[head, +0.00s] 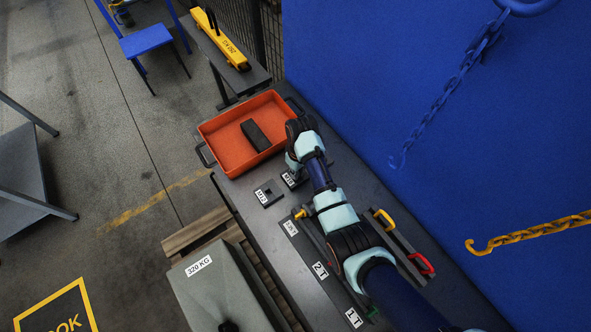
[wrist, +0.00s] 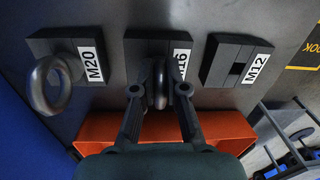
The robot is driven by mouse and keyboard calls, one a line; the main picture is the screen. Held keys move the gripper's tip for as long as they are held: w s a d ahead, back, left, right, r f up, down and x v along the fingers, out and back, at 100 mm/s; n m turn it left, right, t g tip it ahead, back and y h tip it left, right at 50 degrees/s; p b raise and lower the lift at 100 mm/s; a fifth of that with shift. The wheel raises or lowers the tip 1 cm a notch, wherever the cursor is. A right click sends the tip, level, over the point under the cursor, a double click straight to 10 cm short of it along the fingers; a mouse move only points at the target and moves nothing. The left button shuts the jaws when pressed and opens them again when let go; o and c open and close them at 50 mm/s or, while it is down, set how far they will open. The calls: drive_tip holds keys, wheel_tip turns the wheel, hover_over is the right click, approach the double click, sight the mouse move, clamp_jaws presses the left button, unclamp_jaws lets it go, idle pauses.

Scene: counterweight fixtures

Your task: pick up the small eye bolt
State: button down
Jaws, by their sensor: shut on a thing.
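In the wrist view my gripper (wrist: 158,92) is shut on a grey eye bolt (wrist: 160,82), one finger on each side of its ring. The bolt is at the dark M16 block (wrist: 140,47); I cannot tell whether its shank is still in the block. A bigger-looking eye bolt (wrist: 40,92) is at the M20 block (wrist: 50,40) on the left. The M12 block (wrist: 222,68) on the right shows an empty square opening. In the head view my arm hides the held bolt; the M12 block (head: 268,193) shows beside the gripper.
An orange tray (head: 226,146) holding a dark block (head: 255,135) stands just behind the blocks. Shackles (head: 420,263) lie along the bench to the right of my arm. A blue chain (head: 468,65) and a yellow chain hook (head: 530,231) hang at the right.

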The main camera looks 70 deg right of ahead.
wheel_tip(320, 180, up, 10)
drive_tip(key=shift+r+p, duration=0.15)
drive_tip(key=shift+p, duration=0.75)
wheel_tip(320, 180, up, 10)
drive_tip(key=p, duration=0.8)
